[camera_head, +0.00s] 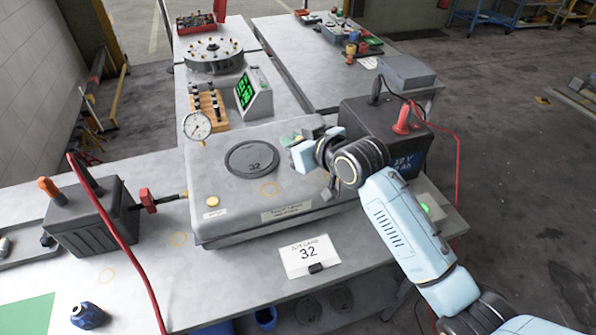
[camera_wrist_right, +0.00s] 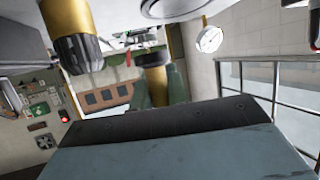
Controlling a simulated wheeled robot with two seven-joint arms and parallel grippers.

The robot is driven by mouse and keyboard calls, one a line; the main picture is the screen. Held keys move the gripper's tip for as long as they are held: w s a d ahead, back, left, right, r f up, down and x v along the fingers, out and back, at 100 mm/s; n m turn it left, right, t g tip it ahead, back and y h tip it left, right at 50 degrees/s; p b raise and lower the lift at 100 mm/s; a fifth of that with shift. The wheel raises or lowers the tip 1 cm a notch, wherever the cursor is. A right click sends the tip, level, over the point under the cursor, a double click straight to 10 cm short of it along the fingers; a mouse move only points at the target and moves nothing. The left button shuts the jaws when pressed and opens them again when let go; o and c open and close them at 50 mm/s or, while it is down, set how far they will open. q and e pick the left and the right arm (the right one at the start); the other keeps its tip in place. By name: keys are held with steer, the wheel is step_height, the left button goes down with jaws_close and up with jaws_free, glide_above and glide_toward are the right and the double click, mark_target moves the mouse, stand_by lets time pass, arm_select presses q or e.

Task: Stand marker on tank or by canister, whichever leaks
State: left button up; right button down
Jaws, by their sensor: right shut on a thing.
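The grey tank (camera_head: 232,205) lies across the bench, with a round black cap marked 32 (camera_head: 252,159) and a yellow ring outline on top. A dark ribbed box (camera_head: 90,228), probably the canister, stands left of it, joined by a red fitting (camera_head: 148,200). A dial gauge (camera_head: 197,127) stands at the tank's rear left. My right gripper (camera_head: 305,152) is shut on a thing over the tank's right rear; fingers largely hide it. A green part (camera_wrist_right: 172,88) shows beyond the gripper in the right wrist view. I cannot identify the marker or see a leak.
A black battery (camera_head: 385,140) with a red clamp stands right of the tank. A blue object (camera_head: 88,315) and green mat (camera_head: 27,313) lie at lower left. A green-screened instrument (camera_head: 252,92) stands behind the tank.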

mark_target(296, 178)
step_height(296, 178, down, 8)
stand_by(0.4)
steer(key=shift+f, duration=0.1)
steer(key=c, duration=1.4)
jaws_free()
steer(key=shift+b, duration=0.3)
steer(key=shift+o, duration=0.2)
steer(key=shift+d+r, duration=0.1)
steer(key=shift+r, duration=0.1)
steer(key=p+v, duration=0.1)
steer(key=v, duration=1.1)
